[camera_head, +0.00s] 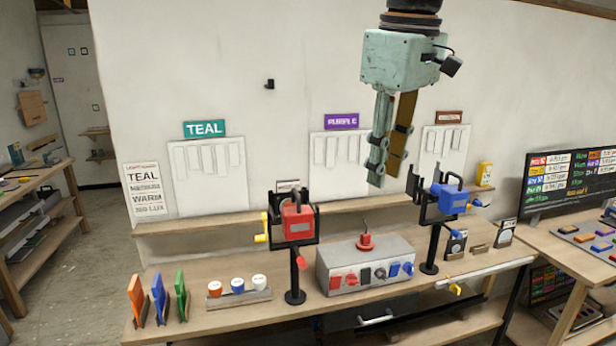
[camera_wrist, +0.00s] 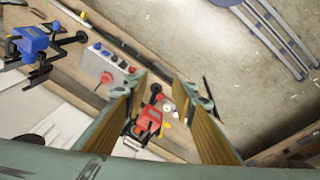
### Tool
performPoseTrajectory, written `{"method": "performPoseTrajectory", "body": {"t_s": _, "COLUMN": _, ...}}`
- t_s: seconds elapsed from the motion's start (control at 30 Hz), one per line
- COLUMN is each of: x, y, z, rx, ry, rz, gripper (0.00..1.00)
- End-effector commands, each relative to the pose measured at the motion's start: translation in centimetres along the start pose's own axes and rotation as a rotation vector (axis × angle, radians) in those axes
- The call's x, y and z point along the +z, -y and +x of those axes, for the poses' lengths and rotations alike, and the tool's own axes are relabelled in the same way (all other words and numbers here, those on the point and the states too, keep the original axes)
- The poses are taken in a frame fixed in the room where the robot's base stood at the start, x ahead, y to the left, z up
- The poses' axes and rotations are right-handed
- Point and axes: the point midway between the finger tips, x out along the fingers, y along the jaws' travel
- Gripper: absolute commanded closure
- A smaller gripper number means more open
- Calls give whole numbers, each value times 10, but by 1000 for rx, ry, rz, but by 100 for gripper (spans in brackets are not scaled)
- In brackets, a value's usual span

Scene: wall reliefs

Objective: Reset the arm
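My gripper (camera_head: 385,175) hangs from the pale green wrist housing, fingers pointing down, in front of the white wall in the head view. It is above the workbench, up and to the right of the red lamp-like device (camera_head: 298,222) and left of the blue one (camera_head: 452,198). In the wrist view, my gripper (camera_wrist: 163,88) has its two fingers apart with nothing held between them. The red device (camera_wrist: 150,120) shows far below, beyond the gap. The blue device (camera_wrist: 32,40) is at the upper left there.
A grey control box (camera_head: 366,268) with a red knob stands on the workbench (camera_head: 215,318) between the two devices. Colored panels (camera_head: 158,297) and several round-topped pieces (camera_head: 238,286) are at the left. A screen (camera_head: 570,180) stands at right. The space around my gripper is clear.

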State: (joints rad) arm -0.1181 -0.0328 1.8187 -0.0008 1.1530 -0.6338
Motion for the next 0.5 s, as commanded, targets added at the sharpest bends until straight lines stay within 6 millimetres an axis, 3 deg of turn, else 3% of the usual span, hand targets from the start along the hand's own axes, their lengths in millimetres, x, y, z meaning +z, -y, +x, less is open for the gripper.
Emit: {"method": "performPoseTrajectory", "body": {"t_s": 0.5, "x": 98, "y": 51, "z": 20, "rx": 29, "ry": -33, "rz": 228, "gripper": 76}}
